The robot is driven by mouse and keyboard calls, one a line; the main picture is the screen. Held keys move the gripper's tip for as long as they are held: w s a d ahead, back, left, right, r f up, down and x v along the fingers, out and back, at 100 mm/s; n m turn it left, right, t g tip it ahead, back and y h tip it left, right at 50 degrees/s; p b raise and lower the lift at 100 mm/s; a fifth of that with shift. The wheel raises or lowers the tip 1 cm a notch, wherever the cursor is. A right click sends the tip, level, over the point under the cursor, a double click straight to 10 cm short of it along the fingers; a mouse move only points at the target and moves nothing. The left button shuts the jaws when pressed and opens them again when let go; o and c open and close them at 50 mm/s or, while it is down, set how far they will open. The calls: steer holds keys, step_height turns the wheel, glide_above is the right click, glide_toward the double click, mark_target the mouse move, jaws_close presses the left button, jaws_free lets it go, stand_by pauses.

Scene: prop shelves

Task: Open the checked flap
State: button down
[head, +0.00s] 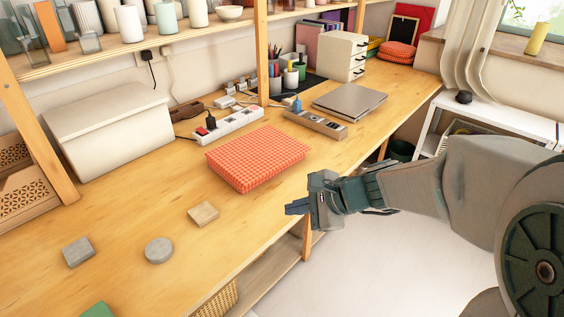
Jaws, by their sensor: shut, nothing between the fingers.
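A flat, rectangular thing with a red-and-white checked top, the checked flap (258,156), lies on the wooden table near its front edge. It looks closed and flat. I cannot tell where it hinges. My gripper (291,209) is shut and empty. It is in front of the checked flap and a little right of its near corner, by the table's front edge. It appears apart from the flap.
A wooden block (204,213), a grey round piece (158,250) and a grey block (78,251) lie at front left. A power strip (228,122) is behind the flap, a laptop (349,101) behind right. A white box (108,135) stands left.

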steer(key=w+f+m+t+y+b, duration=0.1)
steer(key=w+f+m+t+b, duration=0.15)
steer(key=w+m, duration=0.25)
steer(key=m+t+b, duration=0.2)
steer(key=m+t, duration=0.1)
steer(key=m, duration=0.4)
glide_toward(276, 188)
step_height(276, 188, up, 3)
steer(key=shift+w+a+r, duration=0.15)
steer(key=shift+a, duration=0.05)
steer(key=b+x, duration=0.1)
steer(key=x, duration=0.8)
steer(key=shift+w+a, duration=0.25)
steer(key=shift+r, duration=0.1)
